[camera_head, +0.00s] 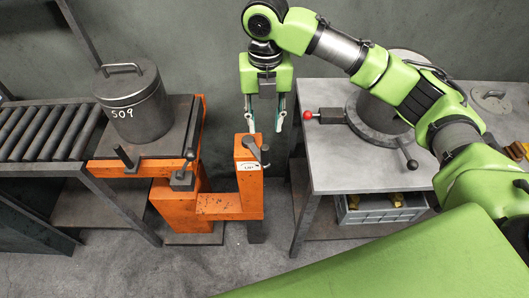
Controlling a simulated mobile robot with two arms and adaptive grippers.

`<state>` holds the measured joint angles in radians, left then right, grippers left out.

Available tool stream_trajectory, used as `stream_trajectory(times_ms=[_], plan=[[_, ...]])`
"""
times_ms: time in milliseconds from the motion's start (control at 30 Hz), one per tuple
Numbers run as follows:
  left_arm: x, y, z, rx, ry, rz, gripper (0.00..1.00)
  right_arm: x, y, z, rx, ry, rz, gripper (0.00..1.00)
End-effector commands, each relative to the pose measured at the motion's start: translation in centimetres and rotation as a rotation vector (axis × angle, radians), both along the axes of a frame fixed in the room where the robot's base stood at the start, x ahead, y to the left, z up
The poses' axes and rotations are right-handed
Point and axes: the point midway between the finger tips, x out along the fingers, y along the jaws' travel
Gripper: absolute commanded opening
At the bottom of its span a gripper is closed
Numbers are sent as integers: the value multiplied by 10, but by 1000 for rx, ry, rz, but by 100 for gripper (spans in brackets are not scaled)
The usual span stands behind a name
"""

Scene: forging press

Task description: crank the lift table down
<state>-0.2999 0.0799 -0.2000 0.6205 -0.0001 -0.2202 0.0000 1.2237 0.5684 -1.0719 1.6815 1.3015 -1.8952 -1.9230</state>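The orange lift table (100,166) stands left of centre, its dark top plate carrying a lidded steel canister (136,103) marked 509. An orange post (247,184) rises on its right side. A dark crank (257,151) with a small handle sits at the top of this post. My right gripper (265,131) points down just above the post and crank, its fingers apart with nothing seen between them. The left fingertip is close to the top of the post; whether it touches cannot be told. My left gripper is not in view.
A roller conveyor (40,133) adjoins the lift table on the left. A grey workbench (350,180) on the right holds a round steel vessel with a red-knobbed lever (309,115). A grey crate (382,208) sits below. Floor between them is clear.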

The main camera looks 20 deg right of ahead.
Motion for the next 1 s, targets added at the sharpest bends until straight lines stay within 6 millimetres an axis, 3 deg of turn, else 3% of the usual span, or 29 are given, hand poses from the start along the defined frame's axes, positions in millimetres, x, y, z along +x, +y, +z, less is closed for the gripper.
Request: stream_trajectory(times_ms=[600,800,1000], plan=[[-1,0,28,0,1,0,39,-1,0,-114,0,2,-3,34],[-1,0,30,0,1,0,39,0,0,-130,0,-1,-3,34],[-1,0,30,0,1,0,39,0,1,-132,1,-1,-3,34]])
